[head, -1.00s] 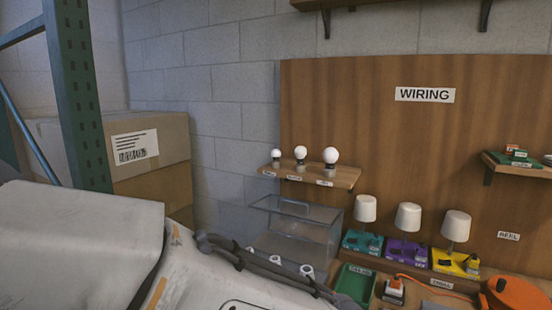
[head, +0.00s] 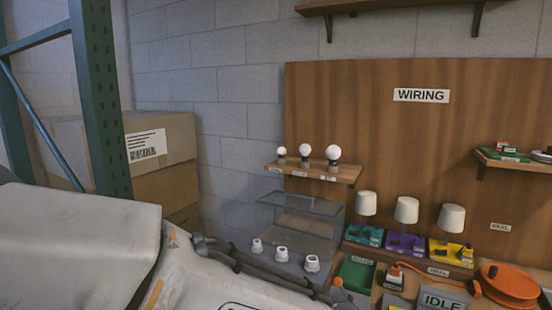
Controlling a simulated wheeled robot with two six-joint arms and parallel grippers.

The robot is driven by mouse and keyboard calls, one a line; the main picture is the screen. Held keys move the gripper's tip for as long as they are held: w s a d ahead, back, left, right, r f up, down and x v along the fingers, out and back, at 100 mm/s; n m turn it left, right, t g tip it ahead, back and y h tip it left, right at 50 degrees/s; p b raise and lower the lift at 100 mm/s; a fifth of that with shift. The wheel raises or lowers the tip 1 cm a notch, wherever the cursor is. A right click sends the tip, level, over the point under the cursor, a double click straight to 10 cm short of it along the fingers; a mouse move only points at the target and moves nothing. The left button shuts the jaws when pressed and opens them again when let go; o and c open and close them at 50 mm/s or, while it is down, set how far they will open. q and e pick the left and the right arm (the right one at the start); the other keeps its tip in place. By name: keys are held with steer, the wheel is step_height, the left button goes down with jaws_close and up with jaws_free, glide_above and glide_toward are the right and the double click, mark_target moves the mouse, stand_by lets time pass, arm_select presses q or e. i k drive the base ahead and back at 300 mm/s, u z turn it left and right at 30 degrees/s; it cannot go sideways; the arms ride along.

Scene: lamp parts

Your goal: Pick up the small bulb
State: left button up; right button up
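Three white round bulbs in dark holders stand in a row on a small wooden shelf fixed to the wiring board. The small bulb (head: 282,151) is the leftmost. The medium bulb (head: 305,150) is in the middle and the large bulb (head: 333,153) is at the right end. Labels on the shelf's front edge are too small to read. My large pale arm covers the lower left, well below and left of the shelf. Neither gripper's fingers show.
A clear box (head: 301,221) stands below the bulb shelf (head: 310,169), with several white sockets (head: 282,253) in front. Lamps on teal, purple and yellow bases (head: 453,253) stand to the right. An orange reel (head: 510,283) and a green tray (head: 357,273) are lower right. Cardboard boxes (head: 158,160) stand left.

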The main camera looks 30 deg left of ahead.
mark_target(281, 151)
steer(key=k, duration=1.05)
steer(key=u, duration=0.65)
steer(key=i, duration=0.6)
steer(key=u, duration=0.8)
steer(key=i, duration=0.8)
steer(key=z, duration=0.45)
steer(key=i, duration=0.7)
steer(key=z, duration=0.55)
